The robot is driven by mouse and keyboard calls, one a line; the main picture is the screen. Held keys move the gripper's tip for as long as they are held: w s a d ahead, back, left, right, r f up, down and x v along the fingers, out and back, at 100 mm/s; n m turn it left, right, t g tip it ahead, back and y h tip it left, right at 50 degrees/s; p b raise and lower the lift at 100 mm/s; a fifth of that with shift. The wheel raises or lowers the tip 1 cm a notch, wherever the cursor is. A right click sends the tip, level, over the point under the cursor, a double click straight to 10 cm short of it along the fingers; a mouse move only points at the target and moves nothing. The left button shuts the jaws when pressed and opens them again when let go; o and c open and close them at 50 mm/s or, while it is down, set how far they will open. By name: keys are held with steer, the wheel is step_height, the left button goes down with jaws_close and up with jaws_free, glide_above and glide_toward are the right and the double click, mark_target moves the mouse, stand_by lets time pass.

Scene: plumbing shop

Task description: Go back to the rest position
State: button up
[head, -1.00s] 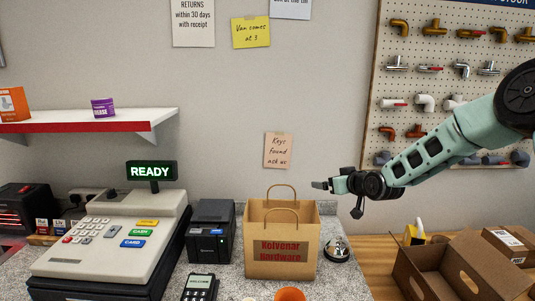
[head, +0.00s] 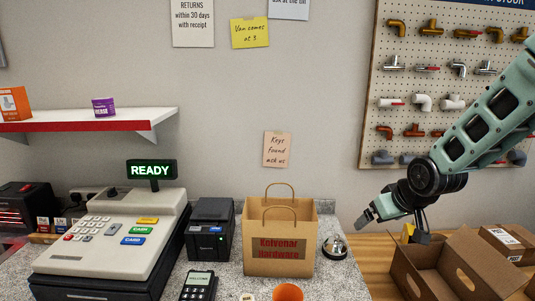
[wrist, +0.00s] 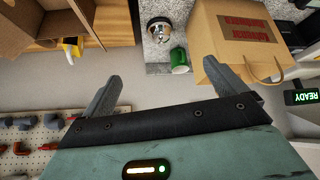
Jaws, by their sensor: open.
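My gripper (head: 394,222) is in the head view at the right, above the wooden counter and to the right of the paper bag. Its fingers are apart with nothing between them. In the wrist view my gripper (wrist: 172,90) shows two spread grey fingers and an empty gap. The brown Kolvenar Hardware paper bag (head: 280,255) stands upright on the grey counter, its handles up. The bag also shows in the wrist view (wrist: 215,45), apart from the fingers.
A service bell (head: 335,248) stands right of the bag. An open cardboard box (head: 460,278) is below my arm. The cash register (head: 110,240), printer (head: 211,232) and card terminal (head: 199,286) are left. A pegboard of fittings (head: 385,100) hangs behind my arm. A green can (wrist: 179,61) shows in the wrist view.

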steer(key=s+d+r+m+g+h, duration=0.1)
steer(key=s+d+g, duration=0.1)
steer(key=s, duration=0.7)
steer(key=s+d+m+g, duration=0.2)
steer(key=s+d, duration=0.1)
steer(key=s, duration=0.6)
steer(key=s+a+f+n+g+b, duration=0.1)
steer(key=s+a+f+n+b, duration=0.3)
steer(key=s+a, duration=0.3)
steer(key=s+a+f+n+g+b, duration=0.1)
steer(key=s+a+f+n+b, duration=0.2)
steer(key=s+a+b, duration=0.3)
steer(key=s+a+f, duration=0.1)
steer(key=s+a, duration=0.1)
steer(key=a, duration=0.3)
steer(key=shift+a+n+g, duration=0.25)
steer(key=shift+n+g, duration=0.05)
steer(key=shift+n, duration=0.1)
